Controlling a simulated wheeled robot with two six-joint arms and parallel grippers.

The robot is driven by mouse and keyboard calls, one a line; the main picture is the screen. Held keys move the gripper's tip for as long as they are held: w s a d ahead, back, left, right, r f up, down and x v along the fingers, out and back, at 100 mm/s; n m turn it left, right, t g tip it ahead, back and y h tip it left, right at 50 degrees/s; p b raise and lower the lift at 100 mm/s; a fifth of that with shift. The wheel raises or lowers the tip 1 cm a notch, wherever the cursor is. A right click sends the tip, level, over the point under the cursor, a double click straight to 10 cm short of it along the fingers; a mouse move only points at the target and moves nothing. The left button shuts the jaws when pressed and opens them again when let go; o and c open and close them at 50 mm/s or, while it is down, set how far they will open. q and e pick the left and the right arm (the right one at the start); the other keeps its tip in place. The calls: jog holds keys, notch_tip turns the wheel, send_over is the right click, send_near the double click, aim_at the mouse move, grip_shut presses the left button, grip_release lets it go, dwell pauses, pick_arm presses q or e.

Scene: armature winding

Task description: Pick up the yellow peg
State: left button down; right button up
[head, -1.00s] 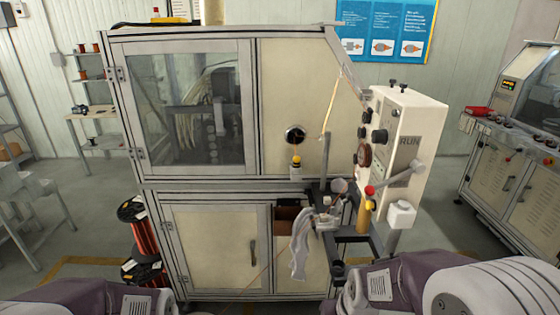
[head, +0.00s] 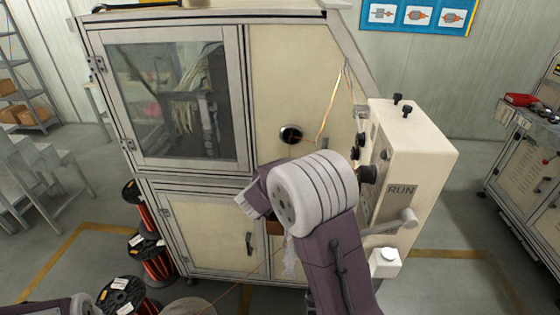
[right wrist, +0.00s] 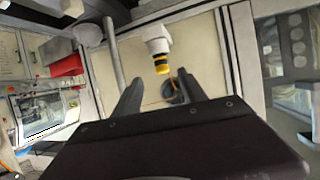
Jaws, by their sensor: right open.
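The yellow peg (right wrist: 161,66) shows in the right wrist view as a short yellow-and-black piece at the end of a white fitting. My right gripper (right wrist: 158,80) is open and empty, its two dark fingers apart below the peg in that picture. The peg lies just beyond the fingertips, roughly in line with the gap, and I see no contact. In the head view my right arm covers the peg and the right gripper. Only a bit of my left arm shows at the bottom left there; its gripper is out of view.
A control box (head: 416,150) marked RUN juts out on the right. Wire spools (head: 146,252) stand at its left. Open floor lies to both sides.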

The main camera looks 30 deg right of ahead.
jog(key=p+x, duration=0.1)
jog(key=x, duration=0.7)
jog(key=shift+w+a+f, duration=0.1)
jog(key=shift+w+a, duration=0.05)
jog(key=shift+a, duration=0.05)
jog(key=shift+d, duration=0.1)
jog(key=c, duration=0.7)
grip_shut()
